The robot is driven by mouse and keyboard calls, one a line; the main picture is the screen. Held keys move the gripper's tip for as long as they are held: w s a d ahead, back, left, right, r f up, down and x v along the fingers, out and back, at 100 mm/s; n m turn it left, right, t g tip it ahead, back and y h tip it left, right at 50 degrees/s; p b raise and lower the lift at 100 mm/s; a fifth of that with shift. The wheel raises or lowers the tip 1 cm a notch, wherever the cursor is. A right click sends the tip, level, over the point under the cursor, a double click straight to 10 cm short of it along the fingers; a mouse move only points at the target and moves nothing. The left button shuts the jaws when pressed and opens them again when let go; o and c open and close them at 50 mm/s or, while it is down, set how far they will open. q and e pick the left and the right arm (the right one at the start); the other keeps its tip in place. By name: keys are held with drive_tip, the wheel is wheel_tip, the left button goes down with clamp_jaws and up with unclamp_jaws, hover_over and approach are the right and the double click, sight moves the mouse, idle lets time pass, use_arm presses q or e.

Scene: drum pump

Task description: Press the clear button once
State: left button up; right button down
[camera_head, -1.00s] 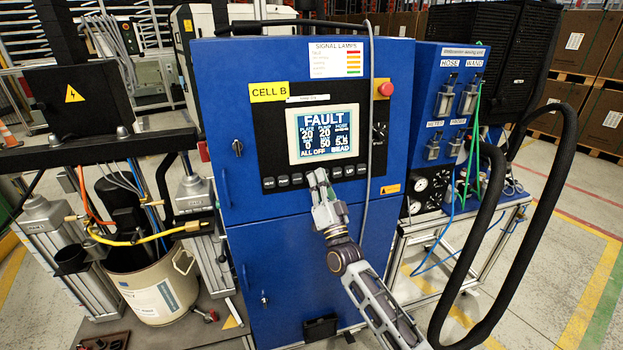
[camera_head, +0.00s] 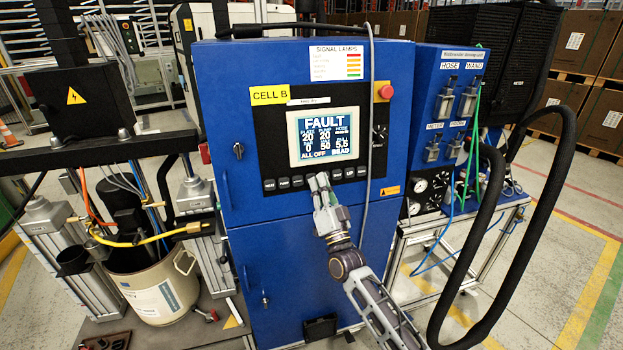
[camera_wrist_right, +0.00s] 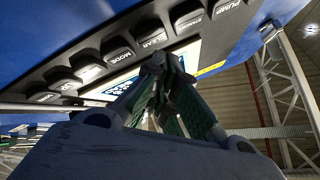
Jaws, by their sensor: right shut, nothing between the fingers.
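The blue CELL B cabinet (camera_head: 300,240) carries a black panel with a lit screen (camera_head: 323,136) that reads FAULT. A row of dark buttons runs under the screen. The button labelled CLEAR (camera_wrist_right: 149,30) shows in the right wrist view, between MODE (camera_wrist_right: 117,48) and STANDBY (camera_wrist_right: 187,15). My right gripper (camera_head: 319,181) is shut and empty, its tips at the button row in the head view. In the wrist view its fingertips (camera_wrist_right: 161,64) are close to the CLEAR label. I cannot tell whether they touch the panel. In the head view the fingers partly cover the row. My left gripper is not in view.
A red stop button (camera_head: 385,91) is at the panel's upper right. A grey cable (camera_head: 371,120) hangs down the cabinet's front, right of the screen. A thick black hose (camera_head: 540,215) loops at the right. A drum (camera_head: 160,290) stands at the left.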

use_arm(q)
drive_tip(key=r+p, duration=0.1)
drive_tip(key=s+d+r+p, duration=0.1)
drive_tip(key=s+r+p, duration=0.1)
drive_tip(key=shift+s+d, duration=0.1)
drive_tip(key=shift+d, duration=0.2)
use_arm(e)
drive_tip(key=s, duration=0.1)
drive_tip(key=s+d, duration=0.1)
drive_tip(key=s, duration=0.1)
drive_tip(key=s+r, duration=0.1)
drive_tip(key=shift+s+d, duration=0.3)
drive_tip(key=shift+s, duration=0.1)
idle(0.6)
drive_tip(key=shift+f, duration=0.1)
